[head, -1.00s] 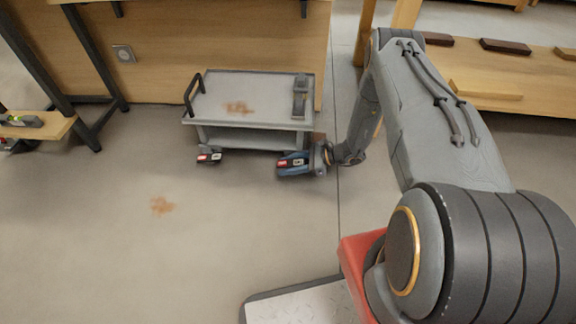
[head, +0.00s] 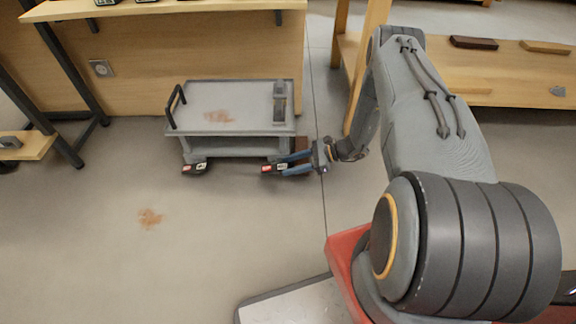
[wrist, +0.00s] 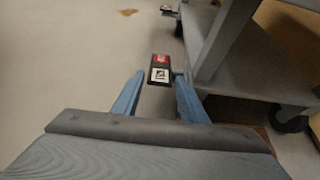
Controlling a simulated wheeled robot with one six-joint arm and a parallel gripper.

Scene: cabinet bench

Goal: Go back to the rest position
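My gripper (head: 286,165) is low over the floor at the front right corner of a grey cart. Its two blue fingers are apart with nothing held between them. In the wrist view my gripper (wrist: 158,76) is also open. A small black box with a red and white label (wrist: 160,72) shows beyond the fingertips, beside the cart's leg. The same box (head: 272,169) shows at the fingertips in the head view. My arm is reached forward and bent down on the right side of the head view.
The grey cart (head: 245,97) has a black handle and a grey device (head: 279,105) on top. A second labelled box (head: 194,168) lies at its front left corner. A wooden bench (head: 190,75) stands behind, wooden shelving (head: 500,75) at right. The floor at left is open, with a brown stain (head: 150,218).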

